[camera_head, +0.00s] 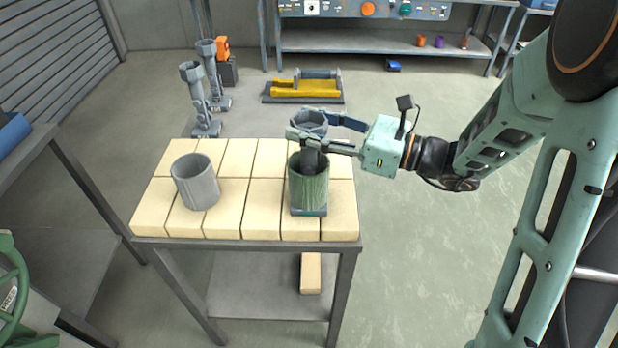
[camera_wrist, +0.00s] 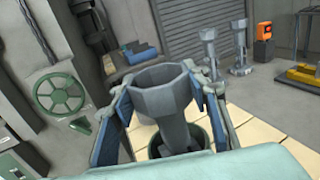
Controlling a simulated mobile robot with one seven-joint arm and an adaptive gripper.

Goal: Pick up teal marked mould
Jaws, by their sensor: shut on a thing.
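A grey mould (camera_head: 311,122) has a wide faceted cup on top and a narrower stem. The can stands on a small base with a teal front edge (camera_head: 310,212). In the wrist view the mould's cup (camera_wrist: 162,88) is between the blue-padded fingers (camera_wrist: 165,112), with the can's rim (camera_wrist: 207,132) below. I see no teal mark on the mould itself.
An empty-looking grey can (camera_head: 196,183) stands left on the tan-tiled table (camera_head: 240,205). Two similar grey moulds (camera_head: 192,95) (camera_head: 208,70) stand behind the table. A yellow-and-grey fixture (camera_head: 303,87) lies farther back. Tiles between the cans are clear.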

